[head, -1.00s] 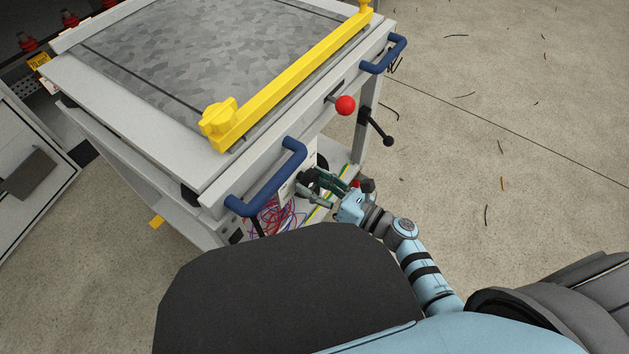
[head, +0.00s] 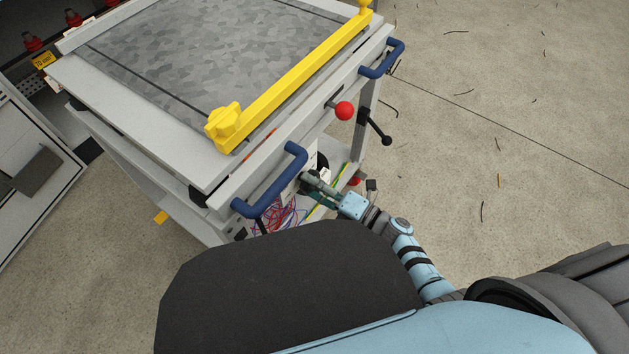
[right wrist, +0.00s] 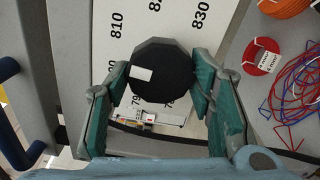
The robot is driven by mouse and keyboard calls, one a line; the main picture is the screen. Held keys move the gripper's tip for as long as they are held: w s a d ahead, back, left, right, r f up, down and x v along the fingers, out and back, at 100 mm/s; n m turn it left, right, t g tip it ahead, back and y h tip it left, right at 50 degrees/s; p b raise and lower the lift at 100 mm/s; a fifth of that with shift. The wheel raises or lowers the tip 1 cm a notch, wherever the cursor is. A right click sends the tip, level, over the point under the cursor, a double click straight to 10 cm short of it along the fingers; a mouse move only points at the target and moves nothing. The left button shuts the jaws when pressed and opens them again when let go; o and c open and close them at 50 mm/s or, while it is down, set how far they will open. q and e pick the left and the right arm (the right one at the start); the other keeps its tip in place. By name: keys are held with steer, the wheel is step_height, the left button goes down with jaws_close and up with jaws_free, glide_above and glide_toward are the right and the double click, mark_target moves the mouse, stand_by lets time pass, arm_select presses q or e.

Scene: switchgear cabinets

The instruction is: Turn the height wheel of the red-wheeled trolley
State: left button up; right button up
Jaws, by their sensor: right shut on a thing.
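The trolley (head: 130,137) stands in front of me, with a grey patterned top and a light frame. A red caster part (head: 355,182) shows low at its right. The height wheel is a black, many-sided knob (right wrist: 158,72) with a white mark, in front of a number scale (right wrist: 116,45) in the right wrist view. My right gripper (head: 318,184) is under the front edge of the trolley. In the right wrist view its green-padded fingers (right wrist: 161,84) are shut on the knob from both sides. My left gripper is not in view.
Blue handles (head: 270,186) and a red ball-ended lever (head: 345,110) stick out from the trolley's front, above my right gripper. A yellow bar (head: 290,82) lies along the top edge. Loose red and blue wires (right wrist: 295,90) are beside the knob. The floor at right is open.

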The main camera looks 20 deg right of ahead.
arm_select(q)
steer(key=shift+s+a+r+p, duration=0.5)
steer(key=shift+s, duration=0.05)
arm_select(e)
steer(key=m, duration=0.3)
steer(key=shift+m, duration=0.3)
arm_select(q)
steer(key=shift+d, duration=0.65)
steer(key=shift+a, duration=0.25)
arm_select(e)
steer(key=o, duration=1.2)
steer(key=shift+c, duration=0.2)
